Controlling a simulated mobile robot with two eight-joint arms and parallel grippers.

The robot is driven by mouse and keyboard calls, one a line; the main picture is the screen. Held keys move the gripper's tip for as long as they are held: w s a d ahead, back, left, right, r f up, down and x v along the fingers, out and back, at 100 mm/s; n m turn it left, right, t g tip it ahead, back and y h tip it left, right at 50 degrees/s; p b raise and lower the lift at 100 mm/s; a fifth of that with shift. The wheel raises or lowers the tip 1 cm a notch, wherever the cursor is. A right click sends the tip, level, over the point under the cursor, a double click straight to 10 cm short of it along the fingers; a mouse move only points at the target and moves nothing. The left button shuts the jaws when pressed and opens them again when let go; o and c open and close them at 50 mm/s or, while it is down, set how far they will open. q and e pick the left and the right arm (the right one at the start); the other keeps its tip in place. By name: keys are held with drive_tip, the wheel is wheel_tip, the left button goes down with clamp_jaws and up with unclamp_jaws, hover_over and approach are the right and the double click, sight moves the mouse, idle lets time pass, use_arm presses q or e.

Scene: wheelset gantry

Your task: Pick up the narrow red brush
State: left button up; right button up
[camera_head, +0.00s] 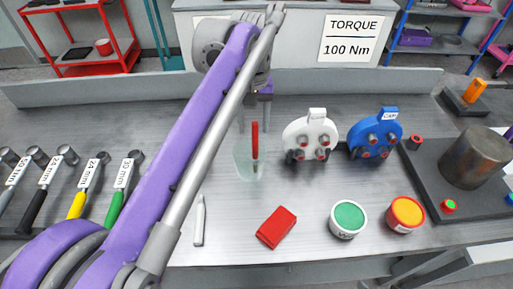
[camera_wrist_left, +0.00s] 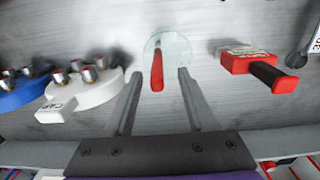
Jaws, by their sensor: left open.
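The narrow red brush (camera_head: 255,141) stands upright in a clear glass (camera_head: 243,163) on the grey bench. In the left wrist view the red brush (camera_wrist_left: 157,72) lies between the two fingers, and the round glass (camera_wrist_left: 177,50) shows just beyond the fingertips. My left gripper (camera_head: 254,116) is open, on the far side of the glass, with its fingers toward the brush. The left wrist view shows the open gripper (camera_wrist_left: 159,73) with a gap on each side of the brush; contact is not visible. My right gripper is out of view.
White (camera_head: 310,138) and blue (camera_head: 376,136) caliper-like parts stand to the right. A red block (camera_head: 276,227), green-topped tub (camera_head: 348,218) and orange-topped tub (camera_head: 405,213) lie nearer. Several torque wrenches (camera_head: 119,190) lie left.

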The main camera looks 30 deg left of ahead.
sight(255, 138)
use_arm(q)
drive_tip(key=f, duration=0.5)
drive_tip(key=shift+w+f, duration=0.2)
drive_tip(key=shift+f, duration=0.1)
drive_tip(key=shift+d, duration=0.1)
clamp_jaws()
